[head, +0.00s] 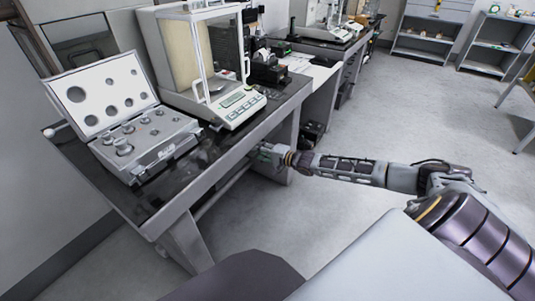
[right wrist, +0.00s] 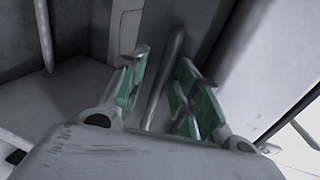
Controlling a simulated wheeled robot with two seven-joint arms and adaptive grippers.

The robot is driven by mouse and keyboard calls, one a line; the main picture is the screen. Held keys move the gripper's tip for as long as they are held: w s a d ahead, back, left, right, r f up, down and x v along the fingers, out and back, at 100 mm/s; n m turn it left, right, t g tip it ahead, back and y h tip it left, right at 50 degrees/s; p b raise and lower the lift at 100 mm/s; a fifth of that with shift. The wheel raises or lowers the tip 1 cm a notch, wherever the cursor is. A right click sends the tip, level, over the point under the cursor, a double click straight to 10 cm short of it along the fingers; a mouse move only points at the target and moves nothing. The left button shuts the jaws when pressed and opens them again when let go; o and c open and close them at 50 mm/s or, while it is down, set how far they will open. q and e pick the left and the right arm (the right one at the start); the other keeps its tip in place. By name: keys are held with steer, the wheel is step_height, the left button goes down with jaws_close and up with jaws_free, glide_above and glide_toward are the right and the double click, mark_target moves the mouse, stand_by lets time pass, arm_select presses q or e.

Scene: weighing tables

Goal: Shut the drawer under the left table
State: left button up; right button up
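The left table (head: 203,168) has a dark top and a grey front edge, and it runs along the left of the head view. My right arm reaches in from the right, and my right gripper (head: 268,155) is low at the table's front, just under the edge. In the right wrist view the green-sided fingers of my right gripper (right wrist: 160,88) stand apart. A thin grey bar (right wrist: 165,75) runs between them; I cannot tell whether they touch it. I cannot make out the drawer clearly in either view. My left gripper is not in view.
An open case of weights (head: 118,95) and a glass-sided balance (head: 238,108) stand on the table. A second table with another balance (head: 320,28) is behind. Grey shelves (head: 425,28) stand at the back. The floor (head: 400,110) to the right is clear.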

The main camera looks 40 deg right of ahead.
steer(key=v, duration=1)
steer(key=shift+s+d, duration=0.3)
stand_by(1.4)
steer(key=shift+s, duration=0.1)
steer(key=shift+s+d+r, duration=0.1)
steer(key=shift+s, duration=0.4)
stand_by(0.9)
